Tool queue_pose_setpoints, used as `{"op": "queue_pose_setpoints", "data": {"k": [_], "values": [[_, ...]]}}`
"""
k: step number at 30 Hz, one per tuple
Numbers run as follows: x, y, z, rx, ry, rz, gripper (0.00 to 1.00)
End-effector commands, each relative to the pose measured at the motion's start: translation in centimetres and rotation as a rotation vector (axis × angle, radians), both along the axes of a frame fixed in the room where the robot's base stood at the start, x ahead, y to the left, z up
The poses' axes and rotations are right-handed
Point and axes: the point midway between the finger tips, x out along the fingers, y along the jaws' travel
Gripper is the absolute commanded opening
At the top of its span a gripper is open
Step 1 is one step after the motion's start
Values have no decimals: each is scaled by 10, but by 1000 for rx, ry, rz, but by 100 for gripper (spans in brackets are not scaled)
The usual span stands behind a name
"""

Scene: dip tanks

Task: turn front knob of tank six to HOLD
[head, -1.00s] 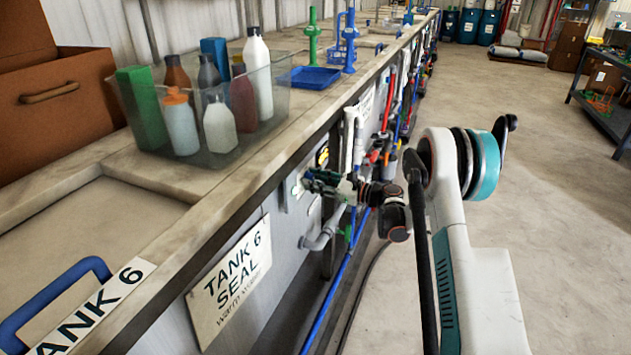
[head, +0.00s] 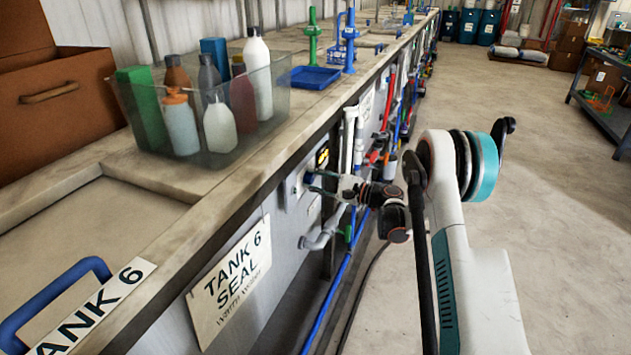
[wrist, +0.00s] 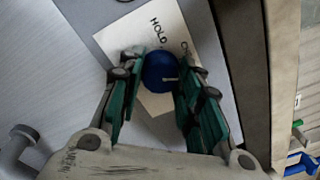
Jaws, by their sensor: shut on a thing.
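The blue knob (wrist: 160,72) sits on a pale label plate (wrist: 150,30) on the tank's front panel in the wrist view. The plate reads HOLD above the knob and has a partly hidden word to the upper right. A short pale mark on the knob points right in the picture, not at HOLD. My gripper (wrist: 161,68) is shut on the knob, one green-padded finger on each side. In the head view my gripper (head: 320,184) reaches the front panel beyond the TANK 6 SEAL sign (head: 230,285). The knob is mostly hidden there.
A grey pipe elbow (head: 320,236) juts out just below my gripper. A clear bin of bottles (head: 210,110) stands on the bench top. Hoses and pipes run along the front further on.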

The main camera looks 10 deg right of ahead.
Motion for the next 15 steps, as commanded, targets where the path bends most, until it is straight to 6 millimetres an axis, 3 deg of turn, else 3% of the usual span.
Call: {"op": "queue_pose_setpoints", "data": {"k": [15], "values": [[0, 0, -1, -289, -395, 1, 8]]}}
